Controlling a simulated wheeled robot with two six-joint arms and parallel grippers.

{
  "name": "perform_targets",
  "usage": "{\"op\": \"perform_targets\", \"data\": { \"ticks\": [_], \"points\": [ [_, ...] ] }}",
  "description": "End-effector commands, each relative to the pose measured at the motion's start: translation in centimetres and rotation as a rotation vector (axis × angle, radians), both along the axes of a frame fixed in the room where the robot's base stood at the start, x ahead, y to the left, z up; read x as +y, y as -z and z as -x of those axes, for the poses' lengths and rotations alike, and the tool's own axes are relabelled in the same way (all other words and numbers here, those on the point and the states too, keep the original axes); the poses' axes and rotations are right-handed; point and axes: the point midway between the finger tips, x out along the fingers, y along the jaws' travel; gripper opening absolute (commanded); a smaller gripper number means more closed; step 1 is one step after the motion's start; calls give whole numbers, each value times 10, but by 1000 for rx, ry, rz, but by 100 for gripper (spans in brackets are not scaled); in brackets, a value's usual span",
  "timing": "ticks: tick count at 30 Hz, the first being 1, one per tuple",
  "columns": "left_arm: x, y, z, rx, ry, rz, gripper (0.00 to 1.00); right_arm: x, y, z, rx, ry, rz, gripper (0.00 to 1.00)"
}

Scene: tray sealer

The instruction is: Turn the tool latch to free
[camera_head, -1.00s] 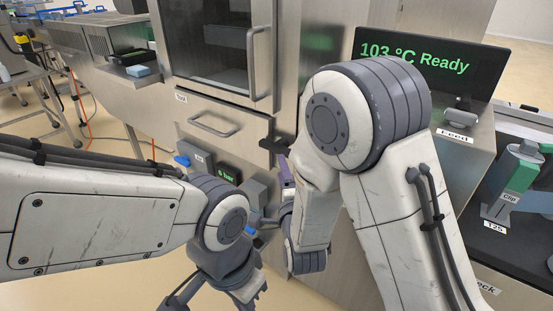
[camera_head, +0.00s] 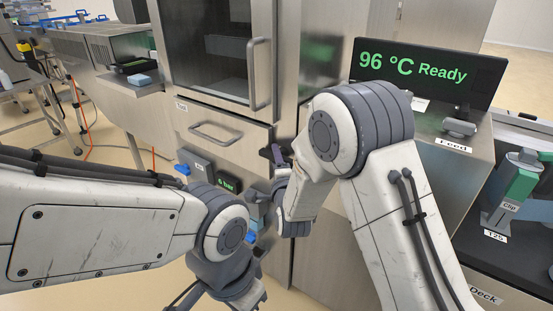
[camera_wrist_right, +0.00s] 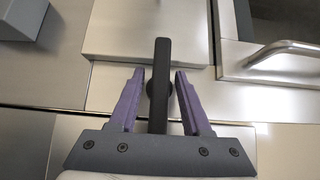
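The tool latch is a black bar (camera_wrist_right: 161,60) on a round pivot, seen in the right wrist view against the steel machine front. My right gripper (camera_wrist_right: 155,85) has purple fingers spread on both sides of the bar, with a gap visible on each side. In the head view the right gripper (camera_head: 271,156) is at the machine front, right of the drawer handle, and the latch is hard to tell apart from it. My left gripper (camera_head: 245,293) hangs low at the bottom of the head view, its fingertips unclear.
The steel drawer marked Tool (camera_head: 215,133) has a bar handle near the latch. A pressure display (camera_head: 228,184) and blue valve handle (camera_head: 182,169) are lower left. A Ready display (camera_head: 420,68) stands on the right. My right forearm covers part of the front.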

Motion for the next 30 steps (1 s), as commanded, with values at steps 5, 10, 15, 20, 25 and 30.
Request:
{"op": "perform_targets", "data": {
  "ticks": [5, 10, 15, 20, 25, 30],
  "points": [
    [0, 0, 0, 0, 0, 0, 0, 0, 0, 0, 0, 0, 0, 0],
    [0, -2, 0, 0, 0, 0, 0, 0, -1, 0, 6, 0, 8, 0],
    [0, -11, 0, 0, 0, 0, 0, 0, -3, 1, 36, -1, 48, 0],
    [0, -27, 0, 0, 0, 0, 0, 1, -6, 1, 91, -2, 126, 0],
    [0, -51, 0, 0, 0, 0, 0, 1, -8, 1, 179, -3, 242, 0],
    [0, -79, 0, 0, 0, 0, 0, 1, -9, 1, 275, -3, 373, 0]
  ]
}}
